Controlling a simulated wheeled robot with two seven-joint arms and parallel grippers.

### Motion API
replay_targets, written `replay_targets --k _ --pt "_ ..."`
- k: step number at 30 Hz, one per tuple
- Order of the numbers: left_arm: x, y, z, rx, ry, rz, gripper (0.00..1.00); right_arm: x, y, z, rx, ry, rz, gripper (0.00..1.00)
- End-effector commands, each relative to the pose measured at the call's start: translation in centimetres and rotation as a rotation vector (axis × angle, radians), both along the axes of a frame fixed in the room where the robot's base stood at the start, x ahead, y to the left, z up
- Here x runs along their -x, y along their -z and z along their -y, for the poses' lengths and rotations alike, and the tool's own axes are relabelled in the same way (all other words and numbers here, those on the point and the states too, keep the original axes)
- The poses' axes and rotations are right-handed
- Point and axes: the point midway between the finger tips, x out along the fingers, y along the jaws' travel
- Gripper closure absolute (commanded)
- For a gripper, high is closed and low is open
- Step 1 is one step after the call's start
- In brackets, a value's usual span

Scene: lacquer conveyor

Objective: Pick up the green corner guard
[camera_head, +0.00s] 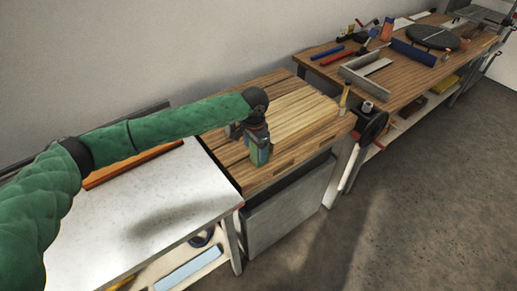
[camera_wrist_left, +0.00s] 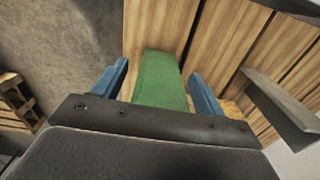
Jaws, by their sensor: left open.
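The green corner guard (camera_wrist_left: 160,82) shows in the left wrist view as a flat green strip between the two blue fingers of my left gripper (camera_wrist_left: 159,72). The fingers stand apart on either side of it, with a visible gap on each side. In the head view my left gripper (camera_head: 256,143) points down at the front edge of the wooden workbench (camera_head: 285,107), and the guard (camera_head: 260,157) shows as a small green patch there, partly hidden by the gripper. My right gripper is not in view.
A white-topped table (camera_head: 150,215) stands left of the workbench. A second wooden bench to the right holds tools, a grey channel piece (camera_head: 365,82), a blue roll (camera_head: 413,52) and a dark round disc (camera_head: 432,37). The floor is clear.

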Motion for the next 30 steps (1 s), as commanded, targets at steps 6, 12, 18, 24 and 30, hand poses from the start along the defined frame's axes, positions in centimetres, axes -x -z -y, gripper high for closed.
replay_targets --k 6,12,18,24,30 --pt "0.00 0.66 -0.01 -0.001 0.000 0.001 0.29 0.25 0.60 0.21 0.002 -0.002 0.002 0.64" --pt "0.00 0.66 -0.01 0.000 0.000 0.000 0.39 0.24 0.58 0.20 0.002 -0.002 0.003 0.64" --pt "0.00 0.64 -0.01 0.000 0.000 0.000 0.77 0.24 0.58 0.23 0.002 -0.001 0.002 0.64" --pt "0.00 0.62 -0.01 0.000 0.000 0.000 0.78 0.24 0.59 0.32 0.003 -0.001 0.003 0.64" --pt "-0.03 0.17 0.01 0.000 0.000 0.001 0.78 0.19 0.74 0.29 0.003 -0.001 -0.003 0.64"
